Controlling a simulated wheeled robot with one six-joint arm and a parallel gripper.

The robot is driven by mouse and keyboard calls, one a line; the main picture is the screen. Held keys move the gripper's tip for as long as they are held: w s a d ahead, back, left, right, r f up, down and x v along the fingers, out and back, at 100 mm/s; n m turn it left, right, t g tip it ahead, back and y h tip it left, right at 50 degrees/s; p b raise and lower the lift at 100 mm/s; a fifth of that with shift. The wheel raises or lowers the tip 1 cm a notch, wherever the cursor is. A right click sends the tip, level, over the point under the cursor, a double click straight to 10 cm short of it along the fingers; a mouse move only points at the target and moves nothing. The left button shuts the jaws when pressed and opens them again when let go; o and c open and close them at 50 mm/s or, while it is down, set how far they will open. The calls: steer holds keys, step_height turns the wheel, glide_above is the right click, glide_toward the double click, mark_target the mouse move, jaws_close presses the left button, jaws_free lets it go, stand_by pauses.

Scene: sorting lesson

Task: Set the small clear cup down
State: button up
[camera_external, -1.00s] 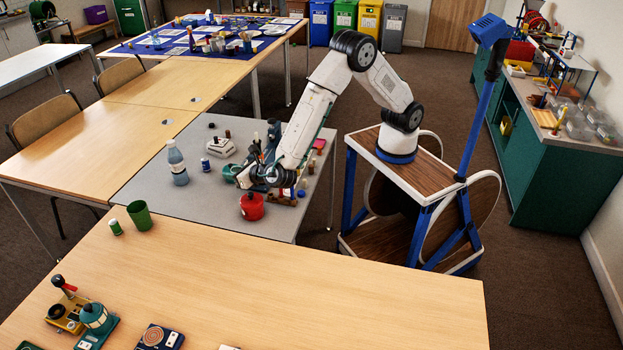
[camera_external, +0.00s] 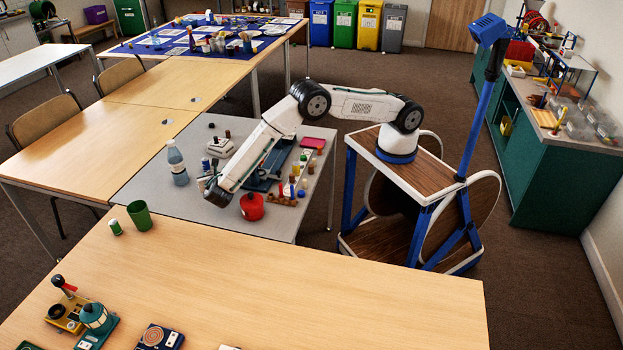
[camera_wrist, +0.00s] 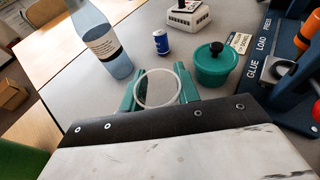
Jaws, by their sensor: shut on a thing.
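The small clear cup (camera_wrist: 178,87) shows in the wrist view as a pale round rim between my two teal fingers. My gripper (camera_wrist: 158,92) is shut on it, with one finger on each side. The cup's lower part is hard to make out, so I cannot tell whether it touches the grey table (camera_external: 145,195). In the external view my gripper (camera_external: 204,184) is low over the left front part of that table, and the cup is too small to make out there.
A labelled bottle (camera_external: 178,163) stands left of my gripper. A small blue can (camera_wrist: 161,43) and a lidded teal pot (camera_wrist: 213,67) stand beyond the cup. A red pot (camera_external: 252,208) is right of my gripper. A dark press (camera_wrist: 284,62) is at the right. Bare table lies left.

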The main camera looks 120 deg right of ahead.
steer(key=shift+f, duration=3.5)
steer(key=shift+f, duration=0.15)
steer(key=o, duration=0.9)
